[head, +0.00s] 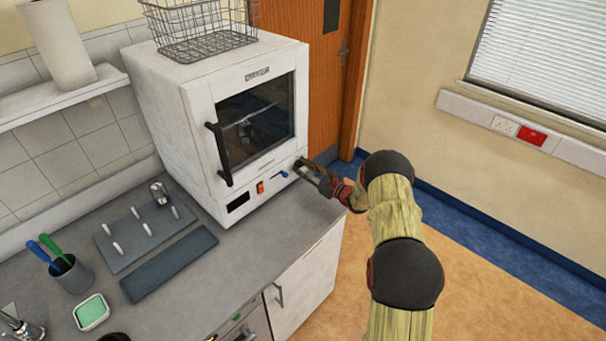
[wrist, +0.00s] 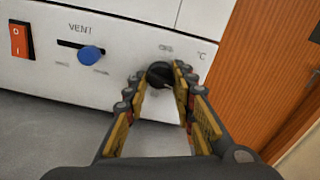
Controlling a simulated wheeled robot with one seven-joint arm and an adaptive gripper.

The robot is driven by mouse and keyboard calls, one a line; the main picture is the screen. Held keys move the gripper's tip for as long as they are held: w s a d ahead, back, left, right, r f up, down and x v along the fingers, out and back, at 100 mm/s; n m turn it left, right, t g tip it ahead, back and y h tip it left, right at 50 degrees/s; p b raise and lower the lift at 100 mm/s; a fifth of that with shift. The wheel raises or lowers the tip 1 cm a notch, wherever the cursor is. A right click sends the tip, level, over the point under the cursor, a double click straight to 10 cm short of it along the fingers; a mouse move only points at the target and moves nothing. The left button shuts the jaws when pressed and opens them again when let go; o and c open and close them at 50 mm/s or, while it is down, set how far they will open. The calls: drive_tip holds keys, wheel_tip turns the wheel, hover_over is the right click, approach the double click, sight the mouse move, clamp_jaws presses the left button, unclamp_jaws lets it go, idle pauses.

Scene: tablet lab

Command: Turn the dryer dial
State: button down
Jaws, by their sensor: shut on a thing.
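The white dryer (head: 160,95) stands on the grey counter with its glass door closed. Its black dial (wrist: 160,75) is at the lower right of the front panel, under a °C mark. In the head view, my gripper (head: 307,170) reaches the panel's lower right corner and mostly hides the dial. In the wrist view, my gripper (wrist: 160,82) has one finger on each side of the dial, with the fingertips closed on it. The dial's lower part shows between the fingers.
A blue vent slider knob (wrist: 91,57) and an orange-red power switch (wrist: 19,40) sit left of the dial. A wire basket (head: 200,30) stands on the dryer. A wooden door (head: 300,60) is to the right. The counter front (head: 265,235) is clear.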

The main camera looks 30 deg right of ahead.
drive_tip(key=n+b, duration=0.2)
drive_tip(key=b, duration=0.1)
drive_tip(key=n+b, duration=0.2)
drive_tip(key=b, duration=0.1)
drive_tip(key=n+b, duration=0.2)
drive_tip(key=b, duration=0.1)
drive_tip(key=shift+f+n, duration=0.25)
drive_tip(key=shift+n, duration=0.05)
drive_tip(key=n+b, duration=0.6)
drive_tip(key=b, duration=0.5)
drive_tip(key=shift+d, duration=0.1)
drive_tip(key=n+b, duration=0.3)
drive_tip(key=n, duration=0.1)
drive_tip(key=shift+r+b, duration=0.15)
drive_tip(key=shift+b, duration=0.2)
drive_tip(key=shift+r+n, duration=0.15)
drive_tip(key=shift+n, duration=1.95)
drive_tip(key=c, duration=1.5)
unclamp_jaws()
